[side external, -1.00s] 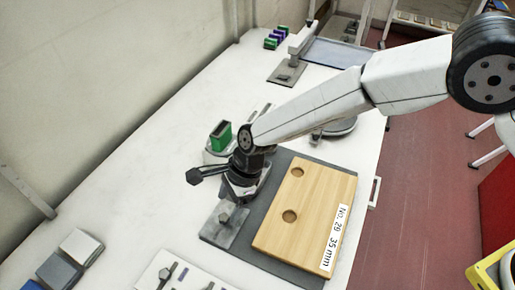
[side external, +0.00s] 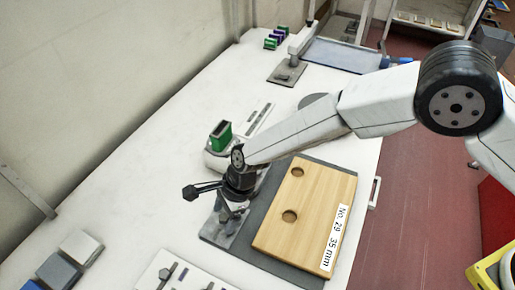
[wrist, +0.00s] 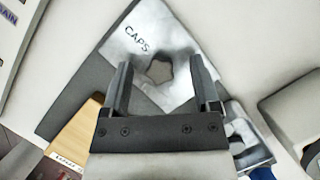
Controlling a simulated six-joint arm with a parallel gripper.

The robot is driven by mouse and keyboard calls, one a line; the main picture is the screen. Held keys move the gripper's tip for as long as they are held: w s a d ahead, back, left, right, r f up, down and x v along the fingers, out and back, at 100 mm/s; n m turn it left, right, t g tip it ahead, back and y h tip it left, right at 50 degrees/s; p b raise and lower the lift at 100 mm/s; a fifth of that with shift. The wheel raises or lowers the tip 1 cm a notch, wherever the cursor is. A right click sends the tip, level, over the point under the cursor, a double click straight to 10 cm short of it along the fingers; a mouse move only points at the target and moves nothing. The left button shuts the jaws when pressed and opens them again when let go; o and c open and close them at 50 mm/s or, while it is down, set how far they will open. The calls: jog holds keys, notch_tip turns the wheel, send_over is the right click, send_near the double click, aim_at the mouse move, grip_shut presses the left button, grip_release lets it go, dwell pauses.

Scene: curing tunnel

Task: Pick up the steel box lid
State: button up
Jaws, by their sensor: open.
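A flat grey steel plate marked "CAPS" with a star-shaped knob on it lies on the dark mat; I take it to be the steel box lid (wrist: 183,88). It also shows in the side view (side external: 213,232), partly hidden by my gripper. My gripper (wrist: 160,62) is open and empty. In the wrist view its two fingers stand on either side of the knob, apart from it. In the side view my gripper (side external: 232,212) is over the lid; the exact height gap is hard to tell.
A wooden board (side external: 310,222) with two round holes and a label lies right of the lid on the dark mat (side external: 262,262). A green block (side external: 221,132) stands in a pale holder behind. A white panel (side external: 150,277) with small parts lies in front.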

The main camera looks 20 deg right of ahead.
aim_at(225, 216)
grip_shut()
jog(key=shift+r, duration=0.7)
notch_tip(225, 216, up, 2)
jog(key=s+d+r, duration=0.9)
jog(key=s, duration=0.1)
jog(key=shift+s+r, duration=0.3)
dwell(0.6)
